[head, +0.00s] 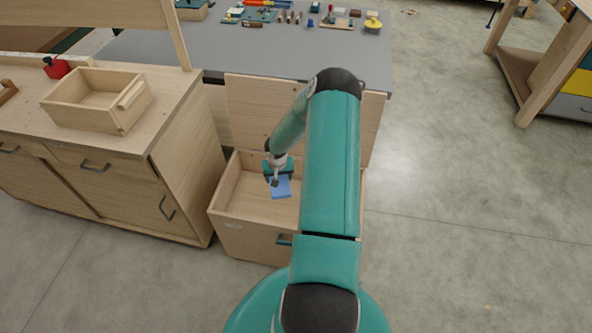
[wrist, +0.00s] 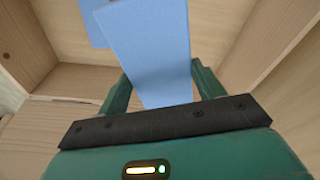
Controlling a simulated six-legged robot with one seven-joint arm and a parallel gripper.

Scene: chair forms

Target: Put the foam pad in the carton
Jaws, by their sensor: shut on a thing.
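The blue foam pad (head: 282,190) is held in my gripper (head: 278,176), inside an open wooden drawer (head: 235,209) below the grey worktop. In the wrist view the flat blue pad (wrist: 152,50) stands between the two green fingers of my gripper (wrist: 160,82), which are shut on it. Another blue piece (wrist: 90,22) shows behind it at the upper left, partly hidden by the pad. The pad's far end is out of the wrist view. I cannot make out a cardboard carton for certain in either view.
The drawer's wooden walls (wrist: 60,80) are close around my gripper. A wooden cabinet (head: 120,190) stands to the left with an open wooden box (head: 97,100) on top. The grey worktop (head: 280,55) carries several small tools at its back. The floor (head: 470,200) at right is clear.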

